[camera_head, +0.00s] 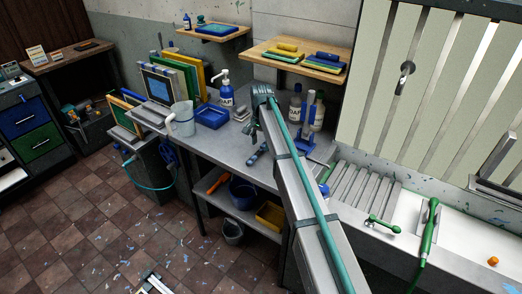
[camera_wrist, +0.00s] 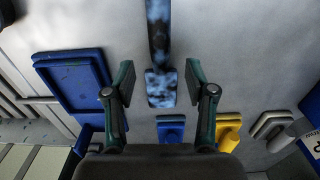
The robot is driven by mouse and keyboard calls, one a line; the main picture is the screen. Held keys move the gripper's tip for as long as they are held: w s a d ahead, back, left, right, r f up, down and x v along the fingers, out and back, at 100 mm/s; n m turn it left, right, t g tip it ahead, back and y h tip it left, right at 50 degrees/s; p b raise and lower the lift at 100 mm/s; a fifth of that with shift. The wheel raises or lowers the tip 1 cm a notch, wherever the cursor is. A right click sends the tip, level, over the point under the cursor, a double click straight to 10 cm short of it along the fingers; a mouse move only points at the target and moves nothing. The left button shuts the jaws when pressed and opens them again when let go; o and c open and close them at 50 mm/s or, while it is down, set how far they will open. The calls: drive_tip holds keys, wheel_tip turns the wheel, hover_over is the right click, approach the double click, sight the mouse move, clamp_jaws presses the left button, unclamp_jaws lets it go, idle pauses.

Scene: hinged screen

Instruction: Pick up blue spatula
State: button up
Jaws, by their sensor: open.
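A mottled blue-and-black bar with a wider, squarish end, which looks like the blue spatula (camera_wrist: 160,86), runs from the top edge to the centre of the wrist view. In the head view it appears as a short dark blue piece (camera_head: 258,153) near the front edge of the grey worktable (camera_head: 225,158). My gripper (camera_wrist: 160,78) is open, with one finger on each side of the wider end and visible gaps. Nothing is held. In the head view my gripper (camera_head: 254,130) is above the table, partly hidden by my arm.
A blue tray (camera_wrist: 62,72) lies left in the wrist view. A small blue tool (camera_wrist: 170,128), a yellow tool (camera_wrist: 229,128) and a grey tool (camera_wrist: 270,124) lie lower down.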

sight(261, 149)
drive_tip(key=shift+f+p, duration=0.4)
drive_tip(key=shift+f, duration=1.1)
drive_tip(key=shift+c, duration=0.3)
clamp_jaws()
drive_tip(key=shift+r, duration=0.1)
